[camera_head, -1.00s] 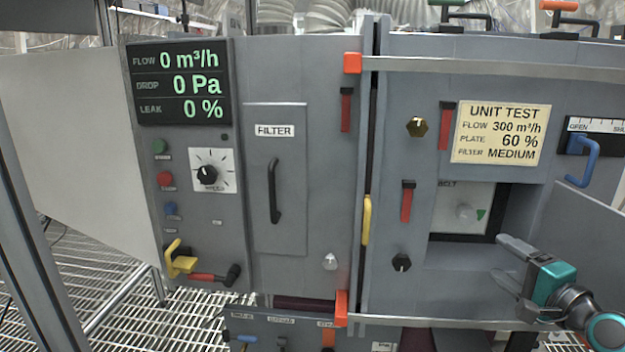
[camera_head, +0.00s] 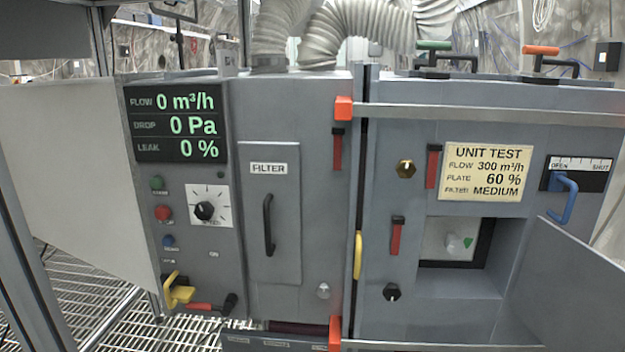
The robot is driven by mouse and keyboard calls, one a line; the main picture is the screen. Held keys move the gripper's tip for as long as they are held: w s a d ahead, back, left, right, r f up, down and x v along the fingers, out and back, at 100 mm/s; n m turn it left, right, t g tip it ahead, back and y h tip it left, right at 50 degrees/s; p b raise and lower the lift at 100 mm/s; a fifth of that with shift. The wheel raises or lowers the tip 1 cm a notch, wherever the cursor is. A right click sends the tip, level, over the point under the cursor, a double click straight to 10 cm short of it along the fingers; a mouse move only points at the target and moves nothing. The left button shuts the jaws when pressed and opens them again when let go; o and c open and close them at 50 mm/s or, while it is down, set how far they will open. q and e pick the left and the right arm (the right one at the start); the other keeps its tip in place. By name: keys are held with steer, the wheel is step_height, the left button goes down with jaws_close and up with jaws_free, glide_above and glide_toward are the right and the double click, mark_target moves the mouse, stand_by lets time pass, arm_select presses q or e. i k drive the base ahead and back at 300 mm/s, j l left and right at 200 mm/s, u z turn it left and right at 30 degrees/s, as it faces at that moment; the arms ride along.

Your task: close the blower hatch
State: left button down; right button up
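A grey hatch panel (camera_head: 572,285) stands swung open at the lower right of the head view. It is beside a square opening (camera_head: 480,285) in the right cabinet. A large pale panel (camera_head: 70,185) also stands swung out at the left edge of the left cabinet. No label shows which of the two panels is the blower hatch. Neither of my grippers is in view.
The left cabinet carries a display (camera_head: 175,122), a dial (camera_head: 206,206) and a filter door (camera_head: 270,215). Red latches (camera_head: 396,236) and a blue lever (camera_head: 565,197) sit on the right cabinet. Steel rails (camera_head: 490,114) cross its front. Wire grating (camera_head: 95,285) lies lower left.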

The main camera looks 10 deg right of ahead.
mark_target(570, 295)
steer(key=l+z, duration=0.25)
steer(key=l, duration=0.5)
steer(key=k+l+z, duration=0.1)
steer(key=l+z, duration=0.15)
steer(key=l, duration=0.5)
